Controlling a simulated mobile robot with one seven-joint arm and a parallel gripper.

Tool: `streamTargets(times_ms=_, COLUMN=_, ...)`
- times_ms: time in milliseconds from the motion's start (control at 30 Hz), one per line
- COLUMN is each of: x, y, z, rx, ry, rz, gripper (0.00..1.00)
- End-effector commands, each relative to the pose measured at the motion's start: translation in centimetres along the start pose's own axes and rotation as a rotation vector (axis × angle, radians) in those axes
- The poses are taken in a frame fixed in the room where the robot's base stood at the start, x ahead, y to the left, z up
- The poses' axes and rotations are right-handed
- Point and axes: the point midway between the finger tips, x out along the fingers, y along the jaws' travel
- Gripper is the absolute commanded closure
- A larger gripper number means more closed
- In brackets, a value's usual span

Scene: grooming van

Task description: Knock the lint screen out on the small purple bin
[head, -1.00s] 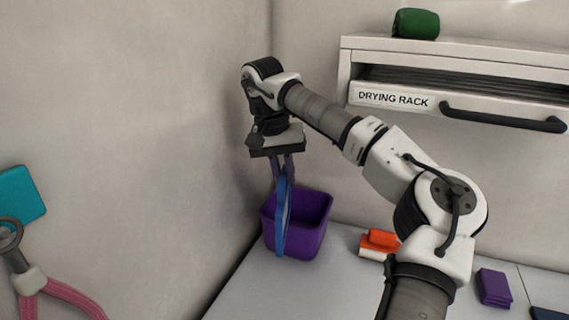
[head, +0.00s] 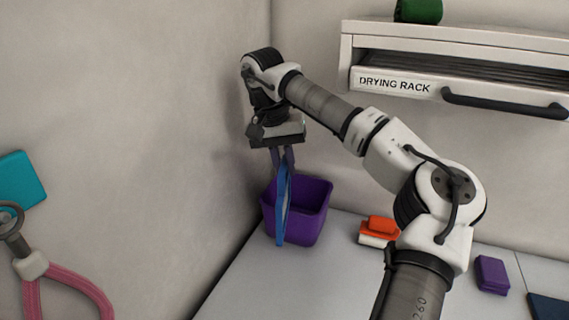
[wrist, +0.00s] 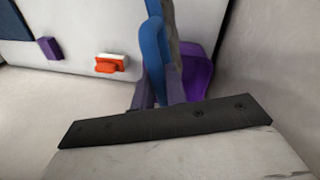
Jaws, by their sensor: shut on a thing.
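My gripper (head: 283,160) points down and is shut on the lint screen (head: 283,205), a thin blue-framed panel seen nearly edge-on. The screen hangs upright in front of the small purple bin (head: 314,212), overlapping its left front in the head view. I cannot tell whether it touches the bin. In the wrist view the blue frame of the screen (wrist: 153,50) rises from between my fingers (wrist: 158,93), with a greyish strip beside it. The purple bin (wrist: 198,65) is partly hidden behind it there.
An orange and white block-like item (head: 381,230) sits on the counter (head: 330,275) right of the bin, with a purple block (head: 492,274) farther right. The drying rack (head: 430,85) is on the back wall. A green roll (head: 419,10) rests on top. A wall stands close left of the bin.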

Motion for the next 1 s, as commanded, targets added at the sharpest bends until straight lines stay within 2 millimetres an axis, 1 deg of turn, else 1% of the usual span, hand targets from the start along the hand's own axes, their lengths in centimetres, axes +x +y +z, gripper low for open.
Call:
streamTargets(times_ms=533, x=0.87, y=-0.15, z=-0.01, rx=0.0, ry=0.0, rz=0.0, gripper=1.0)
streamTargets(times_ms=1000, x=0.85, y=-0.14, z=-0.01, rx=0.0, ry=-0.001, rz=0.001, gripper=1.0)
